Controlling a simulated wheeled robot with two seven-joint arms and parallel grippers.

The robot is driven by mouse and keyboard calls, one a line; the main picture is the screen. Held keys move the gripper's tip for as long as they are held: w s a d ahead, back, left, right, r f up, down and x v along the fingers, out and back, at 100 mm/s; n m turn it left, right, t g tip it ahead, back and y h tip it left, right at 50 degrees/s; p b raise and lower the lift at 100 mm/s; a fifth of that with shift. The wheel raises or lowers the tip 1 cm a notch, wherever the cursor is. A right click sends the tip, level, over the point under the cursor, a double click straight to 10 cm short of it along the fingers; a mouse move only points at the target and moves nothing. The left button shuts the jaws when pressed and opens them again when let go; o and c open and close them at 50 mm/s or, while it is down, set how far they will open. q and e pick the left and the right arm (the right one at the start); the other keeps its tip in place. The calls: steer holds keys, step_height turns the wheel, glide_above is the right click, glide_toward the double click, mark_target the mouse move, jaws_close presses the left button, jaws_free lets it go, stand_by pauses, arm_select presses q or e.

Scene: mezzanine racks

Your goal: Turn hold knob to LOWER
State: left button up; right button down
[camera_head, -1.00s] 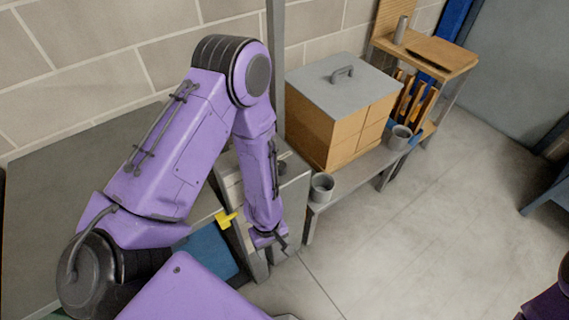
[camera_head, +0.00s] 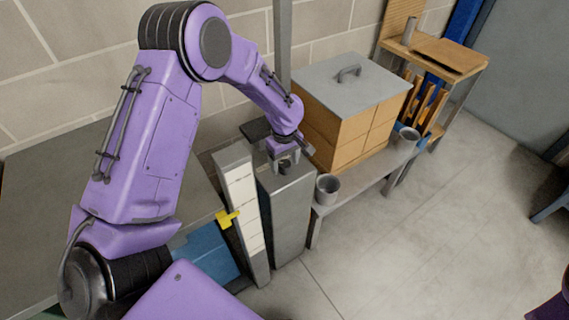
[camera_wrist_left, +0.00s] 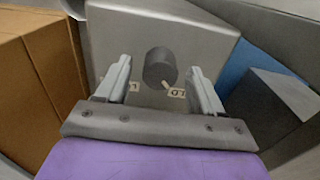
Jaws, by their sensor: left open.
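The hold knob (camera_wrist_left: 160,66) is a dark round knob on the grey top of a metal cabinet (camera_head: 287,222). In the left wrist view a small pale pointer shows at its near side, between two partly hidden white labels. The right label (camera_wrist_left: 177,92) shows the letters "LD", and the left label (camera_wrist_left: 133,87) starts with "L". The pointer lies close to the right label. My left gripper (camera_head: 285,162) is over the cabinet top, open, with one finger on each side of the knob in the wrist view. I cannot tell whether the fingers touch it.
A yellow tab (camera_head: 228,217) sticks out from a white scale strip (camera_head: 242,205) left of the cabinet. A wooden box with a grey lid (camera_head: 345,80) and a grey cup (camera_head: 328,188) stand on a bench to the right.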

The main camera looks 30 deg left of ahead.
arm_select(q)
steer(key=shift+f, duration=0.6)
steer(key=c, duration=1.1)
steer(key=shift+o, duration=0.2)
